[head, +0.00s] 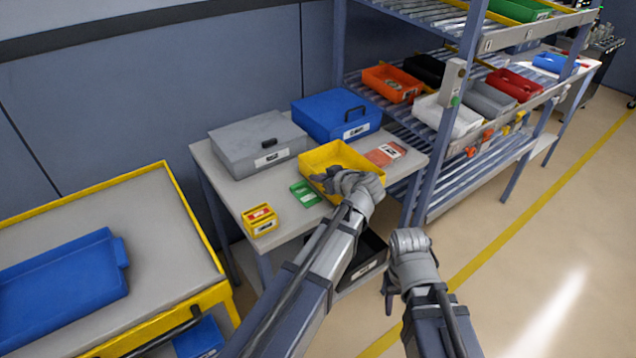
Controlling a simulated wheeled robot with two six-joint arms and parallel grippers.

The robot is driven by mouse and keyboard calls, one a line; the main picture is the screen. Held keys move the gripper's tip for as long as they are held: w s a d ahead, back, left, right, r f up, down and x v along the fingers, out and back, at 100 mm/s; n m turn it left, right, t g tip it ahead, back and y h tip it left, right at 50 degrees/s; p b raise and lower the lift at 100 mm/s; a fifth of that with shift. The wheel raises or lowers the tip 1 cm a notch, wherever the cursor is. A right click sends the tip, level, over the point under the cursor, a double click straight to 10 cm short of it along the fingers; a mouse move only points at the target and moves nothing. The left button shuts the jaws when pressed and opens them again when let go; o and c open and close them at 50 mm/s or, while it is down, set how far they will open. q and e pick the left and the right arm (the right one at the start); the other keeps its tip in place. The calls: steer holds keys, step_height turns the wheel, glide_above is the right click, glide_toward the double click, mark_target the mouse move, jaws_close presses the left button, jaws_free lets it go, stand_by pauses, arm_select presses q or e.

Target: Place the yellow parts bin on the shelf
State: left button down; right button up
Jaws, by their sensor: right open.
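The yellow parts bin (320,159) is an open-topped tray at the right part of the grey table (237,195). My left gripper (325,179) is at the bin's near side, with its dark fingers over or inside the near wall. The hand hides part of that wall, so I cannot tell whether the jaws are closed on it. My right gripper (389,287) is open and empty, in front of the table's right end. The shelf rack (470,178) stands to the right, with slanted roller levels; its middle level carries several bins.
A grey case (250,150), a blue case (335,112), a small yellow box (260,218) and a green card (305,193) are on the table. An orange bin (392,83) and a white bin (447,116) occupy the rack. Its upright (447,120) stands near the table. The lower level looks clear.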

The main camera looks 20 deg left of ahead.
arm_select(q)
steer(key=shift+r, duration=0.1)
arm_select(e)
steer(key=shift+r, duration=0.1)
arm_select(q)
steer(key=c, duration=1)
jaws_free()
steer(key=shift+c, duration=0.2)
